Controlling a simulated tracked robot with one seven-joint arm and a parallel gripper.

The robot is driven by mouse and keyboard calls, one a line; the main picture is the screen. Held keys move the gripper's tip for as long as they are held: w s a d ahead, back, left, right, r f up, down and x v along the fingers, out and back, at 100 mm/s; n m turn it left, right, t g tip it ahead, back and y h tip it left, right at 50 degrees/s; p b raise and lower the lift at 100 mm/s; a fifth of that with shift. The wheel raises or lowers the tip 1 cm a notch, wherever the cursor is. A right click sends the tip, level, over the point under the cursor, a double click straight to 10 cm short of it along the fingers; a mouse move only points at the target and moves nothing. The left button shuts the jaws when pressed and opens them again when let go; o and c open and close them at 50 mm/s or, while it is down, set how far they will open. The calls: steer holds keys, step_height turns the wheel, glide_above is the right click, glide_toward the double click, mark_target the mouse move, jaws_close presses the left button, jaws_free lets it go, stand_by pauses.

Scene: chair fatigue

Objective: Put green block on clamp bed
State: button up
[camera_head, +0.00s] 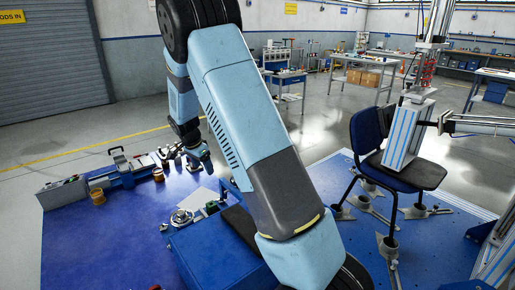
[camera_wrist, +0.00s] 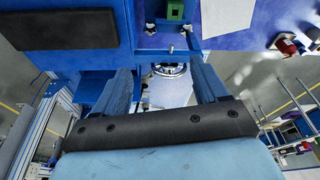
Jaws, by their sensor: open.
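A small green block (camera_wrist: 175,10) shows at the top edge of the wrist view, partly cut off, between small metal fittings on a blue surface. A small green shape in the head view (camera_head: 211,207), beside a round metal part, looks like the same block. My gripper (camera_wrist: 160,70) is open, its two blue fingers wide apart with nothing held between them. The block lies beyond the fingertips in the wrist view. In the head view my gripper (camera_head: 199,153) hangs left of my arm, above the blue bench. I cannot tell for sure which part is the clamp bed.
A grey-blue vise-like machine (camera_head: 120,172) stands on the blue bench (camera_head: 85,240) at left. A round metal part (camera_head: 180,218) sits near the block. A chair (camera_head: 405,165) stands in a test rig at right. A dark pad (camera_wrist: 70,28) lies left in the wrist view.

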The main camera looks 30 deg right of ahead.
steer(key=s+d+r+n+t+y, duration=0.25)
steer(key=s+r+n, duration=0.35)
steer(key=s+r, duration=1.4)
steer(key=s+r+n+t, duration=0.1)
steer(key=s+r+n, duration=0.2)
steer(key=s, duration=0.7)
steer(key=s+r+n, duration=0.3)
steer(key=s+n, duration=0.1)
steer(key=s, duration=0.7)
steer(key=shift+d+t, duration=0.3)
steer(key=shift+t, duration=0.05)
